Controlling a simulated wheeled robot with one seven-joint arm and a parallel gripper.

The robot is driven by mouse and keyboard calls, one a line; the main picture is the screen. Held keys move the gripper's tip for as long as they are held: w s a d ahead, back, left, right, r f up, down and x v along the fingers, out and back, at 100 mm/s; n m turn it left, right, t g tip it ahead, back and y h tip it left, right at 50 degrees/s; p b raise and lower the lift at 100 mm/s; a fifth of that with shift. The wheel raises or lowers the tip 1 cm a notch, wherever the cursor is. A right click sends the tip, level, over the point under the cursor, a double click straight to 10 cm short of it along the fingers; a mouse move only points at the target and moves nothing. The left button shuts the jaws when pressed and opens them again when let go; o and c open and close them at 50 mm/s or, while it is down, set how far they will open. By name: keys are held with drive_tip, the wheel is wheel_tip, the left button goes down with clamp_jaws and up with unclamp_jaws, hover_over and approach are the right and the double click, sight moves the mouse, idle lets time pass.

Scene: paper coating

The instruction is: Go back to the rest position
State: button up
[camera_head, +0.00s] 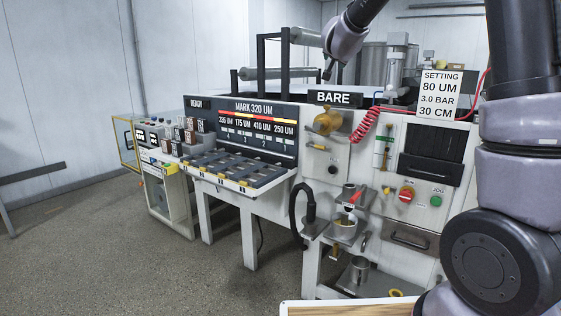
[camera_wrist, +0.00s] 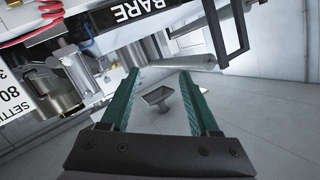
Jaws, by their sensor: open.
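My gripper (camera_wrist: 159,78) shows in the wrist view as two teal fingers spread apart, with nothing between them touching either one. A small grey tray-shaped thing (camera_wrist: 157,97) shows beyond the gap, apart from the fingers. My arm crosses the right side and top of the head view; the gripper itself cannot be made out there. The coating machine (camera_head: 335,165) stands ahead, with a BARE sign (camera_head: 333,98) and a setting card (camera_head: 439,95) reading 80 UM, 3.0 BAR, 30 CM.
A rack of dark slots (camera_head: 237,171) sits below a display board (camera_head: 256,125) reading MARK 320 UM. Cups and a black hose (camera_head: 296,205) are on the machine's front. A red coiled hose (camera_head: 366,126) hangs near the card.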

drive_tip(key=s+d+r+n+y, duration=0.1)
drive_tip(key=s+r+n+y, duration=0.15)
drive_tip(key=s, duration=0.55)
drive_tip(key=s+d+f+g, duration=0.1)
drive_tip(key=s+f+g, duration=0.1)
drive_tip(key=s, duration=0.9)
drive_tip(key=s+d+f+g+y, duration=0.1)
drive_tip(key=s+f, duration=0.4)
drive_tip(key=s, duration=0.6)
drive_tip(key=s+d+f+g, duration=0.3)
drive_tip(key=s+f+g, duration=0.1)
drive_tip(key=s, duration=0.7)
drive_tip(key=shift+s+d+g+y, duration=0.15)
drive_tip(key=shift+d+g+y, duration=0.15)
drive_tip(key=shift+g, duration=0.3)
drive_tip(key=shift+f+n, duration=0.1)
drive_tip(key=shift+n, duration=0.15)
